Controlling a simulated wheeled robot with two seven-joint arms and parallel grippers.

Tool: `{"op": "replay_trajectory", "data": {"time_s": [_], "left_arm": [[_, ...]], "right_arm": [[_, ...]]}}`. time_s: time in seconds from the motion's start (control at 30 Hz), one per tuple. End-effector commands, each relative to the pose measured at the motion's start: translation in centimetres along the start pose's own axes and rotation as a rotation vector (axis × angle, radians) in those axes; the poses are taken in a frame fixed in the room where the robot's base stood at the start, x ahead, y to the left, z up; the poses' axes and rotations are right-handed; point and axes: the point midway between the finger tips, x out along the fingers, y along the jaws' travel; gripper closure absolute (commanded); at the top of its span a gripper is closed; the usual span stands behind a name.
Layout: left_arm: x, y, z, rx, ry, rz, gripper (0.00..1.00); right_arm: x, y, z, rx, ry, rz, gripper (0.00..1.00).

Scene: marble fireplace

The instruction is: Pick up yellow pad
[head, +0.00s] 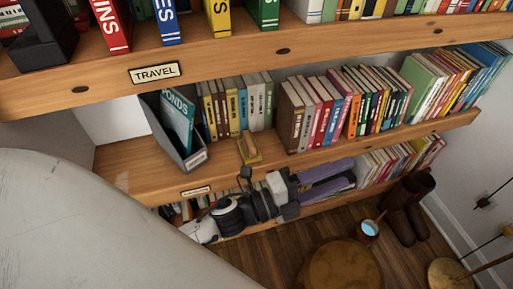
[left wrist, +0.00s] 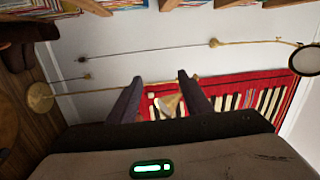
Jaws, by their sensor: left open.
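A small yellowish-tan pad (head: 249,150) lies on the middle shelf in the head view, in front of the books and near the shelf's front edge. My left gripper (head: 351,175) is below and to the right of it, in front of the lower shelf. Its two purple-grey fingers point right and are apart, with nothing held between them. In the left wrist view the open fingers (left wrist: 158,88) point away from the pad, which does not show there. My right gripper is not in view.
A grey file holder (head: 172,135) stands left of the pad, and rows of books (head: 350,105) stand behind and right. The upper shelf (head: 260,52) overhangs. Brown boots (head: 408,205), a round stool (head: 342,266) and a mug (head: 368,230) are at lower right.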

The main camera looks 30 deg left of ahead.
Motion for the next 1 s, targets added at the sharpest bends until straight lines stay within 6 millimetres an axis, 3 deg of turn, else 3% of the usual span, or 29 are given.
{"op": "replay_trajectory", "data": {"time_s": [0.03,0.1,0.17,0.23,0.27,0.33,0.37,0.4,0.5,0.53,0.6,0.7,0.83,1.0], "left_arm": [[1.8,-1.1,-2.3,0.287,0.170,-0.059,0.55],[2.7,-1.2,-6.0,0.694,0.412,-0.129,0.55],[2.5,0.4,-7.9,1.035,0.623,-0.178,0.55],[1.4,3.6,-7.8,1.417,0.881,-0.210,0.55],[0.7,5.2,-6.9,1.569,0.995,-0.214,0.55],[-1.0,8.4,-2.8,1.895,1.281,-0.191,0.55],[-1.7,9.3,-0.3,2.013,1.406,-0.166,0.55],[-2.7,10.1,3.4,2.148,1.577,-0.117,0.55],[-5.3,9.3,12.8,2.348,1.985,0.062,0.55],[-6.1,8.6,15.2,-2.339,-2.061,-0.121,0.55],[-7.6,6.5,19.6,-2.131,-2.049,-0.229,0.55],[-9.3,3.8,23.6,-1.937,-2.047,-0.335,0.55],[-10.4,2.5,25.8,-1.829,-2.053,-0.393,0.55],[-10.8,4.7,27.1,-1.815,-2.058,-0.397,0.55]], "right_arm": [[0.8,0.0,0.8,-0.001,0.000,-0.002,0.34],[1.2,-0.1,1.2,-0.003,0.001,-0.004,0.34],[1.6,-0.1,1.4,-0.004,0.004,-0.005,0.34],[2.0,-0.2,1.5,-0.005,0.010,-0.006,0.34],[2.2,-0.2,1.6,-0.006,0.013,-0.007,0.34],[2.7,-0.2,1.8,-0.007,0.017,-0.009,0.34],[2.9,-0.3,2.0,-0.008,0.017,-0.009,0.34],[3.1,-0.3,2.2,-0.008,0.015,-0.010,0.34],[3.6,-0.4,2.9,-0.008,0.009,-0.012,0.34],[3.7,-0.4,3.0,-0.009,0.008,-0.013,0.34],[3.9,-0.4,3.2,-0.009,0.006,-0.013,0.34],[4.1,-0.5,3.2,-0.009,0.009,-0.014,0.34],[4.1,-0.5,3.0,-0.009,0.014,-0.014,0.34],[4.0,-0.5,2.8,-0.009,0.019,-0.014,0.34]]}}
